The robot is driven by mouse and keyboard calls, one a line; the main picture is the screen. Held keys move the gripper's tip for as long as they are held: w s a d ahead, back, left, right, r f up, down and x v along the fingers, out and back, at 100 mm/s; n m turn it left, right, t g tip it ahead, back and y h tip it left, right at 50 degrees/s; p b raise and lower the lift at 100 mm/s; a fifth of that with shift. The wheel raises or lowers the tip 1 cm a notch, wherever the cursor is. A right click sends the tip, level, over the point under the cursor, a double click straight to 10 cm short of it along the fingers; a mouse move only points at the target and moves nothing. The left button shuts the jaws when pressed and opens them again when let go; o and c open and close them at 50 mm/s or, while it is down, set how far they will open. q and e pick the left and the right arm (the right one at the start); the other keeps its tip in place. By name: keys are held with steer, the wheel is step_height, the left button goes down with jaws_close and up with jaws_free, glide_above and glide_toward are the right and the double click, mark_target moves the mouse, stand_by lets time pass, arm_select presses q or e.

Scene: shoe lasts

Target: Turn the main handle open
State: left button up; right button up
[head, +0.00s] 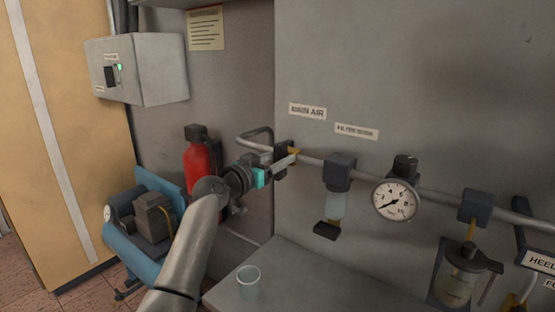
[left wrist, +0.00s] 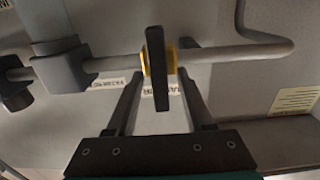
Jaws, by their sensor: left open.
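The main handle is a dark flat lever (left wrist: 158,85) on a valve with a yellow collar (left wrist: 146,63), set on a grey pipe. In the left wrist view the lever stands across the pipe. In the head view the valve (head: 291,150) is just below the "MAIN AIR" label (head: 308,111), partly hidden by my gripper. My left gripper (left wrist: 160,88) is open, its two fingers on either side of the lever with a gap showing on each side. It also shows at the valve in the head view (head: 281,164). My right gripper is in neither view.
Along the pipe to the right are a filter (head: 340,173), a pressure gauge (head: 396,200) and a lubricator (head: 466,275). A red extinguisher (head: 203,160) and a blue compressor (head: 150,225) stand at the left. A cup (head: 248,281) sits on the grey bench (head: 300,275).

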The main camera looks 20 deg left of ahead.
arm_select(q)
jaws_close()
stand_by(0.3)
stand_by(0.3)
